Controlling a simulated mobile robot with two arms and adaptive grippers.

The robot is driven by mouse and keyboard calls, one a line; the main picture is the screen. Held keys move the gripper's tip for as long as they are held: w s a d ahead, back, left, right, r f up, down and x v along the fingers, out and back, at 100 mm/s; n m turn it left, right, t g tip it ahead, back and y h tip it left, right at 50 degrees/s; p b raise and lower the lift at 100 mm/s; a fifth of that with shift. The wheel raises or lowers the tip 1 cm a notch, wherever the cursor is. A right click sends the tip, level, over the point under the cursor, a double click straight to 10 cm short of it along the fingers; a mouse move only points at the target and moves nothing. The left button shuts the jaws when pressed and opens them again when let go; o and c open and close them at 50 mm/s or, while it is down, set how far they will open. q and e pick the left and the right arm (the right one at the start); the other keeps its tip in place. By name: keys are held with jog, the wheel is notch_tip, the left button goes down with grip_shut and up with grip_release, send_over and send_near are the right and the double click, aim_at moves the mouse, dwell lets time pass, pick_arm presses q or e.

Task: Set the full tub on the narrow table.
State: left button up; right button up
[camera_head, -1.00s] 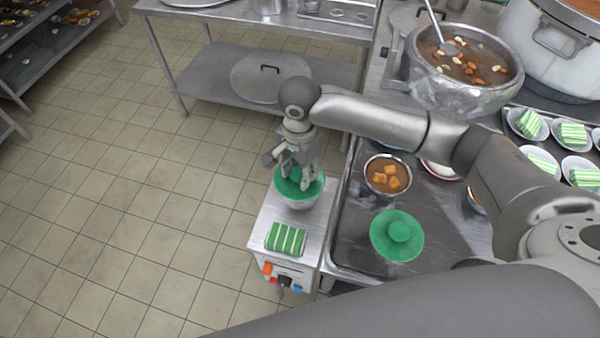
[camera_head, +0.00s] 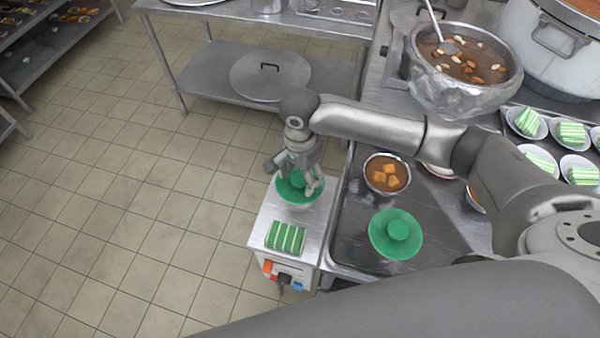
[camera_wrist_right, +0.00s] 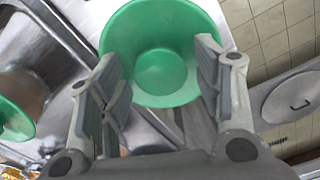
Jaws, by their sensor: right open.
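On the narrow table (camera_head: 262,232), a pale tub (camera_head: 302,207) with a green top (camera_head: 287,191) stands upright near the far end. The green top hides what is inside. My right gripper (camera_head: 303,183) is over it, pointing down, with its fingers apart. In the right wrist view, the round green top (camera_wrist_right: 162,75) shows beyond and between the open fingers (camera_wrist_right: 165,95); I cannot tell whether they touch it. An uncovered metal tub (camera_head: 372,188) with orange chunks in brown liquid stands on the counter to the right. My left gripper is out of view.
A green-and-white striped block (camera_head: 285,237) lies at the narrow table's near end. On the counter are a green knobbed lid (camera_head: 397,235), a large soup pot (camera_head: 455,97) with a ladle and several small plates. A steel shelf table (camera_head: 215,75) stands behind.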

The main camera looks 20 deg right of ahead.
jog(key=shift+r, duration=0.1)
notch_tip(320, 180, up, 12)
jog(key=b, duration=0.1)
